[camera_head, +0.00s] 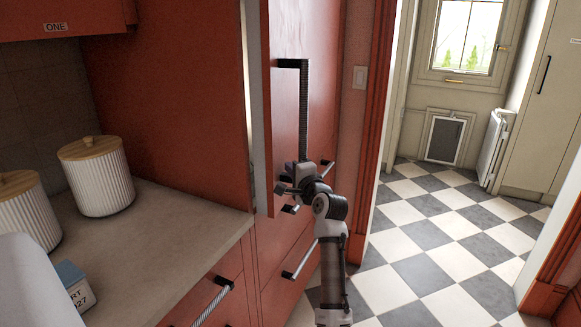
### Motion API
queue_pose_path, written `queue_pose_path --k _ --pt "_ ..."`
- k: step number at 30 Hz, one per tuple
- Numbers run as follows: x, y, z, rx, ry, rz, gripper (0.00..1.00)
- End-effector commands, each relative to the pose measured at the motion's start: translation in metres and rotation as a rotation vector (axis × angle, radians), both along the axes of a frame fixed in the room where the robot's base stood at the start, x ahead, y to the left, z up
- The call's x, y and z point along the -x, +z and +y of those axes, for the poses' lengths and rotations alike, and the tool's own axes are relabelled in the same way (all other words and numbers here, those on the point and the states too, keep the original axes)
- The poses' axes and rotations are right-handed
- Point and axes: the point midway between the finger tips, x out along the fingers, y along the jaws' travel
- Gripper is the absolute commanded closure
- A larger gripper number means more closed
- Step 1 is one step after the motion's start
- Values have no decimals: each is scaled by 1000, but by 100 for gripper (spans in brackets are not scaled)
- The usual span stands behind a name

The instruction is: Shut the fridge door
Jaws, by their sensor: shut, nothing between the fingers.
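The fridge door (283,110) is a tall red panel standing ajar. Its pale inner edge (259,120) shows along the left side, with a narrow gap beside the red cabinet side. A long dark vertical handle (304,110) is on the door's face. My gripper (281,189) is at the door's lower part, just below the handle's lower end. It looks shut and holds nothing. Its fingertips are small in the picture, and I cannot tell whether they touch the door.
A counter (185,225) at left holds two ribbed white canisters with wooden lids (98,178) (22,212) and a small labelled box (75,285). Red drawers with bar handles (300,258) are below and behind my arm. Checkered floor (440,235) is clear beyond the doorway at right.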

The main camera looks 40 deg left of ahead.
Motion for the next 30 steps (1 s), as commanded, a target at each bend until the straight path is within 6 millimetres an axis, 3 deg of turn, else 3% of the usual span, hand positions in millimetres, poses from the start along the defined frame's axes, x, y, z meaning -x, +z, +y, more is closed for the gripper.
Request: queue_pose_path --k 14,24,30 --pt "-1 0 8 0 1 0 100" --pt "23 3 76 0 11 4 100" --pt "30 3 90 1 15 0 100"
